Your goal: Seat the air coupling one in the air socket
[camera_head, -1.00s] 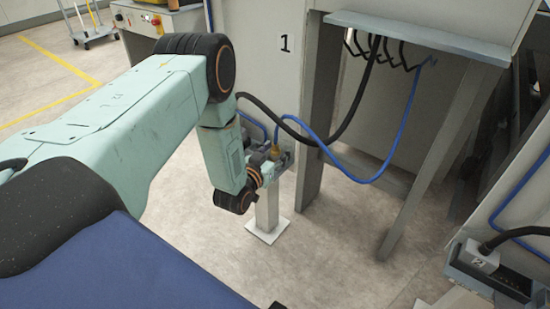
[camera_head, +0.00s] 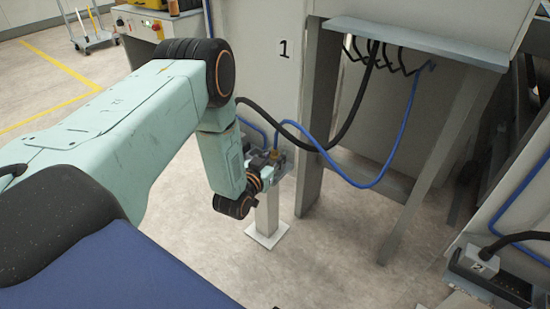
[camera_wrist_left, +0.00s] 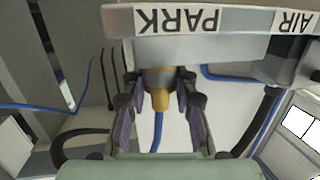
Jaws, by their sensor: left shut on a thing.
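The air coupling one (camera_wrist_left: 158,99) is a brass-coloured fitting with a blue hose below it in the left wrist view. It sits at the grey holder under the "PARK" label (camera_wrist_left: 178,19), whose letters appear upside down. My left gripper (camera_wrist_left: 160,88) has its fingers on both sides of the coupling and is shut on it. In the head view, my left gripper (camera_head: 266,166) is at the small post beside panel 1, partly hidden by its wrist. An "AIR" label (camera_wrist_left: 297,22) is at the upper right of the wrist view; the socket opening there is not visible. My right gripper is not in view.
The blue hose (camera_head: 345,180) loops right and up to hooks under a grey shelf (camera_head: 420,40). A thick black hose (camera_head: 350,110) hangs beside it. A grey frame leg (camera_head: 312,130) stands close right of the post (camera_head: 267,213). Another connector, marked 2 (camera_head: 478,264), is at the lower right.

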